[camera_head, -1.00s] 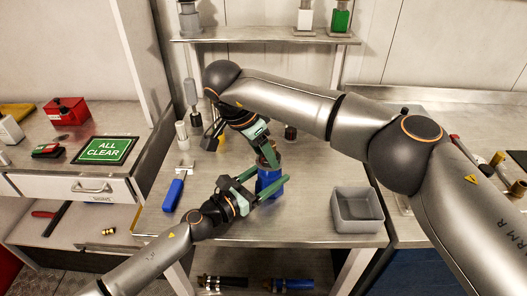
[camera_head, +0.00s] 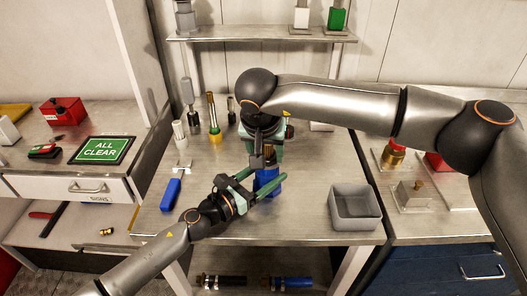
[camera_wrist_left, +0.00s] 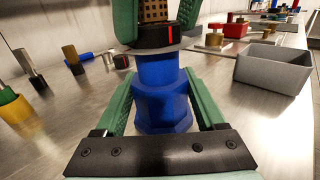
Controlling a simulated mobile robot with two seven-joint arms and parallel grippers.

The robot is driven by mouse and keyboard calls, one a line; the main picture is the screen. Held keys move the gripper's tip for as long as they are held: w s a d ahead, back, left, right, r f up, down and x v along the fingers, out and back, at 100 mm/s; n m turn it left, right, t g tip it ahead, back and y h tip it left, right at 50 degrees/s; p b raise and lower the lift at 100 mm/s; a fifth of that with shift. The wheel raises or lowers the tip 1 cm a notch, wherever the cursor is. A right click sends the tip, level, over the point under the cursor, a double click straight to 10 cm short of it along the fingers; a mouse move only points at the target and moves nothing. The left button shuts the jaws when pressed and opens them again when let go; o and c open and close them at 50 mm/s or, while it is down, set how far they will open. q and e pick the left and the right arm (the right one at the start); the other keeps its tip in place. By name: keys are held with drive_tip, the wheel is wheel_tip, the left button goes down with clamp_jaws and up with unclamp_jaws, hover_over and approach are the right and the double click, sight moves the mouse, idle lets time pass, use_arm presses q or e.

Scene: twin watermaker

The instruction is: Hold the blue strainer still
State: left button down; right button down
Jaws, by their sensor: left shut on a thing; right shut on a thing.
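The blue strainer (camera_head: 267,182) stands upright near the middle of the bench, and its blue body fills the middle of the left wrist view (camera_wrist_left: 160,90). My left gripper (camera_head: 264,186) is shut on the blue body, one green finger on each side. A black collar with a red mark (camera_wrist_left: 150,38) sits above a grey flange at the strainer's top. A brown perforated part (camera_wrist_left: 154,11) rises from the collar. My right gripper (camera_head: 264,152) comes down from above and is shut on this upper part. Its wrist hides much of the top in the head view.
A grey open bin (camera_head: 355,222) stands to the right on the bench. A blue-handled tool (camera_head: 172,194) lies at the left. Several upright tools, one with a yellow base (camera_head: 215,135), stand behind left. A shelf (camera_head: 262,36) runs along the back.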

drive_tip(key=shift+d+n, duration=0.2)
drive_tip(key=shift+n, duration=0.3)
drive_tip(key=shift+c, duration=0.4)
unclamp_jaws()
drive_tip(key=shift+a, duration=0.1)
use_arm(q)
unclamp_jaws()
use_arm(e)
drive_tip(key=v, duration=1.2)
